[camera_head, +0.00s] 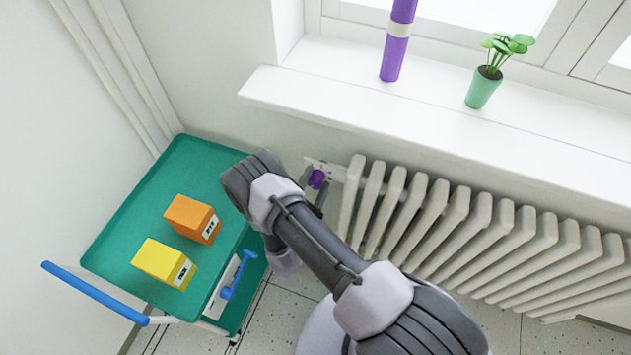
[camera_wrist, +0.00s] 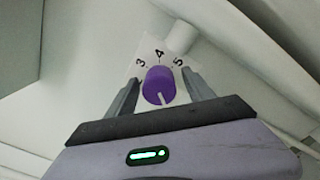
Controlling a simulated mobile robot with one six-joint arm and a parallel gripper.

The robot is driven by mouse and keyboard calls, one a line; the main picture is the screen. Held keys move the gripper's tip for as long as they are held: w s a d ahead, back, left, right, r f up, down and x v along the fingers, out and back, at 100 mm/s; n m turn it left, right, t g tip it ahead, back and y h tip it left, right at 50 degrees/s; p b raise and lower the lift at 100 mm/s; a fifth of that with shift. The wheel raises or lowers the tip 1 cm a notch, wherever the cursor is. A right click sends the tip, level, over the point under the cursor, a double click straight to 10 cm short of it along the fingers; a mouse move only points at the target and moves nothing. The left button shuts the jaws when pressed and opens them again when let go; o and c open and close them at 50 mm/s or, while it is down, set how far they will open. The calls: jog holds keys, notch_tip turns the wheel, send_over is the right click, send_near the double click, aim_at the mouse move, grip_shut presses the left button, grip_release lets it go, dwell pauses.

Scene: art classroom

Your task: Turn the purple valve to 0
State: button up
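The purple valve (camera_head: 317,178) is a round knob on a white plate at the left end of the radiator. In the wrist view the valve (camera_wrist: 158,86) shows a white line on its near side, pointing towards the bottom of the picture. The plate (camera_wrist: 150,52) shows the numbers 3, 4 and 5 beyond the knob; no 0 is visible, and its near part is hidden. My gripper (camera_wrist: 160,90) is open, with one finger on each side of the knob and gaps on both sides. In the head view my gripper (camera_head: 314,187) is partly hidden by my arm.
A white radiator (camera_head: 450,225) runs right from the valve, under a windowsill (camera_head: 350,100) with a purple cylinder (camera_head: 397,40) and a potted plant (camera_head: 484,86). A green cart (camera_head: 150,215) stands at left with an orange box (camera_head: 192,219) and a yellow box (camera_head: 164,263).

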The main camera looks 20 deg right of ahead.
jog(key=p+v, duration=0.4)
jog(key=v, duration=1.3)
jog(key=shift+s, duration=0.2)
